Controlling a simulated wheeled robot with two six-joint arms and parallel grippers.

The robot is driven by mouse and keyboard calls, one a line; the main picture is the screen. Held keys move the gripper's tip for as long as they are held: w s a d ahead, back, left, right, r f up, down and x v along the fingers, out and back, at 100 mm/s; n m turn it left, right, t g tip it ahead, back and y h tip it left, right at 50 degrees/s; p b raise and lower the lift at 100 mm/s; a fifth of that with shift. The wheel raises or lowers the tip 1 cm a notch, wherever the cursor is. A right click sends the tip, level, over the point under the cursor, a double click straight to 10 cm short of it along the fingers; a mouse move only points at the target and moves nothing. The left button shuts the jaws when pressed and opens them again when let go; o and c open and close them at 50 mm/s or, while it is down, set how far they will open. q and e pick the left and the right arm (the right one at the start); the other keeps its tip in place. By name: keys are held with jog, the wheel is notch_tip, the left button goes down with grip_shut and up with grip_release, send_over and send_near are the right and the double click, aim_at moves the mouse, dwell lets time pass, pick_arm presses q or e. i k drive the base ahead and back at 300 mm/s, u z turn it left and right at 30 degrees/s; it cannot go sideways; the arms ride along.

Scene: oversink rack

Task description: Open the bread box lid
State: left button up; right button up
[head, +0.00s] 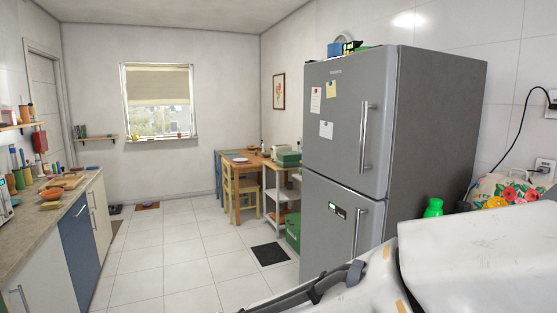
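I cannot tell for sure which thing is the bread box. A cream rounded case with painted red and yellow flowers (515,186) stands at the right, beyond the fridge; its lower part is hidden behind my white arm. A green box (289,159) sits on a white shelf unit by the far table; it is too small to tell whether its lid is shut. Large white parts of my own arm, with a dark cable-like strip, fill the bottom right. Neither gripper's fingertips show.
A tall grey fridge (345,130) stands at centre right, doors shut. A green bottle (433,208) stands right of it. A counter (40,222) runs along the left. A wooden table (245,160) and chair (241,190) are at the back. The tiled floor between is mostly clear, with a dark mat (270,254).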

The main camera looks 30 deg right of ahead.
aim_at(288, 156)
jog(key=z, duration=0.05)
jog(key=i, duration=0.65)
jog(key=z, duration=0.35)
jog(key=i, duration=2)
jog(key=z, duration=0.45)
jog(key=i, duration=4.15)
jog(key=u, duration=0.05)
